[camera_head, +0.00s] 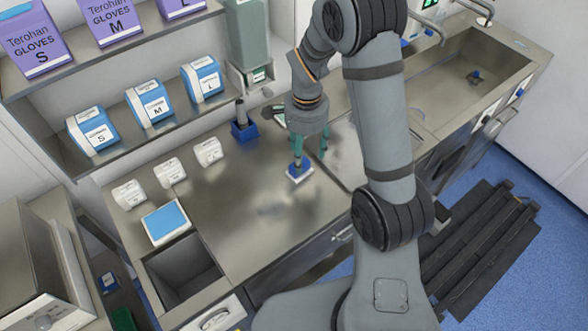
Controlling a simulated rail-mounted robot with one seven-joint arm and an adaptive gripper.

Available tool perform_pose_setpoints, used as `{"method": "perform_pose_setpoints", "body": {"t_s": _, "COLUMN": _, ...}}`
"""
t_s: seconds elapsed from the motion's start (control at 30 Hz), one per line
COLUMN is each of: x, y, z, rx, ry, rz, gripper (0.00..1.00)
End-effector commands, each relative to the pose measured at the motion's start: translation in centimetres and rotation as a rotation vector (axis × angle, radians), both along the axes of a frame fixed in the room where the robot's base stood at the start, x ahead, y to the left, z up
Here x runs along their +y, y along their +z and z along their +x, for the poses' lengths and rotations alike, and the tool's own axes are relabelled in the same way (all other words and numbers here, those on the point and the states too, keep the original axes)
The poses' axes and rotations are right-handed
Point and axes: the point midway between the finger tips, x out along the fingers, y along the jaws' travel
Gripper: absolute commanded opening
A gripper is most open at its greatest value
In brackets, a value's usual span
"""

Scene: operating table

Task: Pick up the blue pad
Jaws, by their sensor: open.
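A small blue pad (300,174) with a white lower edge lies on the steel counter near its front edge, right of the middle of the counter. My gripper (311,156) points down over it with its two greenish fingers apart. The left finger's tip reaches down to the pad and overlaps it in the picture. The right finger hangs to the right of the pad. I cannot tell whether the left finger touches it. The gripper holds nothing that I can see.
A blue-topped white box (167,221) lies by a sunken bin (182,270) at the left. Several small white boxes (170,173) stand at the back. A blue holder (244,131) stands left of my gripper. A sink (470,75) is at the right. The middle counter is clear.

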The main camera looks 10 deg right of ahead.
Motion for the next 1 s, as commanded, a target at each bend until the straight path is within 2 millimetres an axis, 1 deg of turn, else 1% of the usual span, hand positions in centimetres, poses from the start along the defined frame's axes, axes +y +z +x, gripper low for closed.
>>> {"method": "perform_pose_setpoints", "body": {"t_s": 0.23, "x": 0.2, "y": -1.7, "z": 0.1, "rx": 0.004, "ry": 0.002, "rz": 0.0, "gripper": 0.59}}
{"method": "perform_pose_setpoints", "body": {"t_s": 0.5, "x": 0.3, "y": -5.1, "z": 0.4, "rx": 0.004, "ry": 0.003, "rz": -0.001, "gripper": 0.59}}
{"method": "perform_pose_setpoints", "body": {"t_s": 0.57, "x": 0.2, "y": -5.5, "z": 0.5, "rx": 0.003, "ry": 0.003, "rz": 0.0, "gripper": 0.59}}
{"method": "perform_pose_setpoints", "body": {"t_s": 0.67, "x": 0.3, "y": -5.9, "z": 0.6, "rx": -0.001, "ry": 0.002, "rz": 0.0, "gripper": 0.59}}
{"method": "perform_pose_setpoints", "body": {"t_s": 0.87, "x": 0.3, "y": -5.9, "z": 0.6, "rx": -0.001, "ry": 0.002, "rz": 0.0, "gripper": 0.59}}
{"method": "perform_pose_setpoints", "body": {"t_s": 1.0, "x": 0.3, "y": -5.9, "z": 0.6, "rx": -0.001, "ry": 0.002, "rz": 0.0, "gripper": 0.51}}
